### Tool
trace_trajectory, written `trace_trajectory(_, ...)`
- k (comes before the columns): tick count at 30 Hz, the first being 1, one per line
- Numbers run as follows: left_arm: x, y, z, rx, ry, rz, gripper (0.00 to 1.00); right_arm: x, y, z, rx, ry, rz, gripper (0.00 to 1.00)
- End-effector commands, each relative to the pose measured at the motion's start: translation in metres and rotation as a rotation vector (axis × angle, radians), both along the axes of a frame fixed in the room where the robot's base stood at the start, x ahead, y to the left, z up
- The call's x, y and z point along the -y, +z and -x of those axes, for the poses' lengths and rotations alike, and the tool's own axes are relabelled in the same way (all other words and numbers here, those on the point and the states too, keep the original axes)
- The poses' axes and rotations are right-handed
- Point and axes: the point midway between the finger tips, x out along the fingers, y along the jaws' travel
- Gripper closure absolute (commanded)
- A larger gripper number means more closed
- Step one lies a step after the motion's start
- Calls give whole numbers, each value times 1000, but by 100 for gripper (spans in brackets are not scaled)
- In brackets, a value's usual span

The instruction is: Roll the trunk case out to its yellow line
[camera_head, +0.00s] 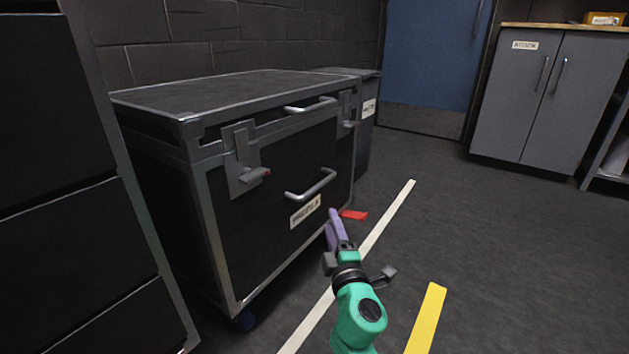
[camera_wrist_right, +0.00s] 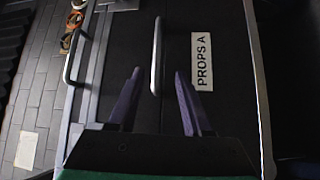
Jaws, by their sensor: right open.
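The trunk case (camera_head: 275,180) is black with grey metal edges and stands at left centre in the head view. Its front bears a PROPS A label (camera_head: 305,211) and a grey bar handle (camera_head: 311,186). Another bar handle (camera_head: 310,105) is on the lid edge. The yellow line (camera_head: 427,318) lies on the floor at lower right, apart from the case. My right gripper (camera_head: 334,220) is in front of the case. In the right wrist view its purple fingers (camera_wrist_right: 158,74) are apart, with the front handle (camera_wrist_right: 157,55) between their lines; contact cannot be told. My left gripper is not in view.
A white floor line (camera_head: 385,231) runs along the case's front. A red pedal-like piece (camera_head: 353,215) sticks out low at the case's far end. A dark cabinet (camera_head: 60,170) stands close at left, and another case (camera_head: 367,130) behind. The floor at right is clear.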

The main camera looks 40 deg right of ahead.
Motion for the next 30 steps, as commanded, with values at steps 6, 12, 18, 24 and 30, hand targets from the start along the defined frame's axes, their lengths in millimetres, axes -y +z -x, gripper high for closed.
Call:
trace_trajectory(6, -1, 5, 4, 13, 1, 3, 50, 9, 6, -16, 2, -3, 11, 50)
trace_trajectory(12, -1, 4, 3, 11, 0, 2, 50, 35, 11, -61, 3, -5, 12, 50)
trace_trajectory(18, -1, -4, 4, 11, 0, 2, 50, 60, 17, -104, 2, -7, 10, 50)
trace_trajectory(24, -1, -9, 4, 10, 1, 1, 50, 70, 19, -125, 0, -5, 7, 50)
trace_trajectory(30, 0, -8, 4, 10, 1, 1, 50, 71, 20, -126, 0, -5, 6, 50)
